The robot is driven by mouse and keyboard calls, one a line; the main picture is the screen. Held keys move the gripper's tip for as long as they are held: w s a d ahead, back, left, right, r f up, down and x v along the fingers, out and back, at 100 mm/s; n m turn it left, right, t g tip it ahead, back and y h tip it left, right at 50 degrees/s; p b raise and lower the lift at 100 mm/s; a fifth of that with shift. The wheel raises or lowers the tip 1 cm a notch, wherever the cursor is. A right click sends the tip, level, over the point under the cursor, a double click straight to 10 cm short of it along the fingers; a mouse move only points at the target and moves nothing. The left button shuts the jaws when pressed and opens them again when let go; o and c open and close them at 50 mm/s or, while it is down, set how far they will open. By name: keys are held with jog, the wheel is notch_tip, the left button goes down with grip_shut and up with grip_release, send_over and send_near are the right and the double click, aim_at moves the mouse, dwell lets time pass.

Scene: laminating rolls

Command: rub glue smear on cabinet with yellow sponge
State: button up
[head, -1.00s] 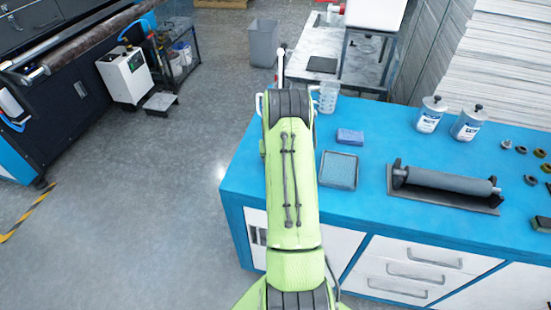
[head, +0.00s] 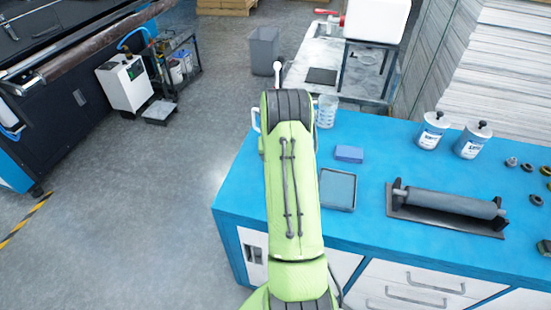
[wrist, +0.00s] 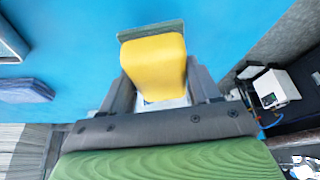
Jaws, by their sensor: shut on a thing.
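The yellow sponge (wrist: 155,62) has a grey-green layer along its far side and shows in the wrist view. My gripper (wrist: 160,92) is shut on it, with a dark finger at each side. The cabinet's blue top (wrist: 75,30) lies behind the sponge; I cannot tell whether they touch. In the head view the cabinet (head: 330,225) has a blue top and white drawer fronts. There my green arm hides the gripper and the sponge. I cannot make out a glue smear in either view.
A blue block (head: 349,153), a shallow grey tray (head: 338,190), a clear cup (head: 327,110), a roller on a stand (head: 450,203) and two white bottles (head: 432,130) stand on the cabinet top. Open floor (head: 130,220) lies to the left.

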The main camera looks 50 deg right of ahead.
jog(key=shift+w+d+r+p, duration=0.15)
jog(key=shift+r+p, duration=0.15)
jog(key=shift+r, duration=0.3)
jog(key=shift+d+r+p, duration=0.1)
jog(key=shift+r+p, duration=0.2)
jog(key=shift+r, duration=0.3)
jog(key=shift+a+r+p, duration=0.1)
jog(key=shift+r+p, duration=0.35)
jog(key=shift+r, duration=0.55)
